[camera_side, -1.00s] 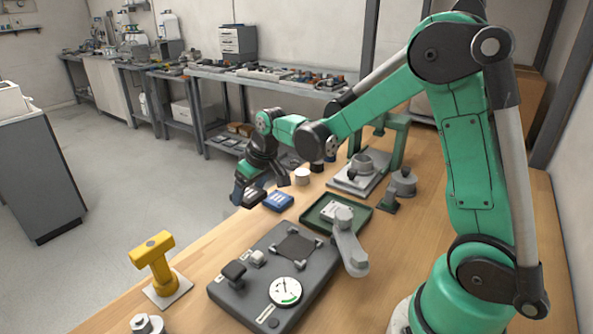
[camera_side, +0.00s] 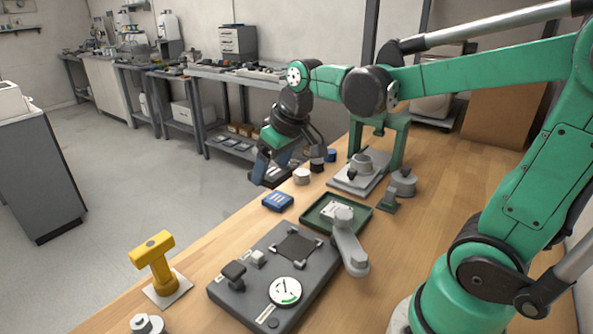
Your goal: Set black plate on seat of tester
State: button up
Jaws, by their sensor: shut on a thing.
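The tester (camera_side: 262,295) is a dark grey box in the front middle of the table, with a round dial (camera_side: 285,290). Its seat (camera_side: 297,247) is a dark square area on top with light grey corner pieces around it. My gripper (camera_side: 266,172) is up near the table's far left edge, beyond and above the tester. It points down and is shut on a dark flat piece, which looks like the black plate (camera_side: 283,177). The fingers hide part of the plate, and its exact tilt is hard to tell.
A blue block (camera_side: 277,202) and a white cylinder (camera_side: 301,176) stand near my gripper. A green press frame (camera_side: 398,145) is behind. A yellow T-shaped stand (camera_side: 155,265) is at front left.

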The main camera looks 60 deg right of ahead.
send_over(293, 245)
jog(key=s, duration=0.1)
notch_tip(293, 245, down, 5)
jog(key=shift+s+f, duration=0.15)
jog(key=shift+f, duration=2.2)
jog(key=shift+f, duration=1.1)
dwell(0.4)
jog(key=o, duration=1.3)
jog(key=shift+r, duration=0.15)
notch_tip(293, 245, up, 7)
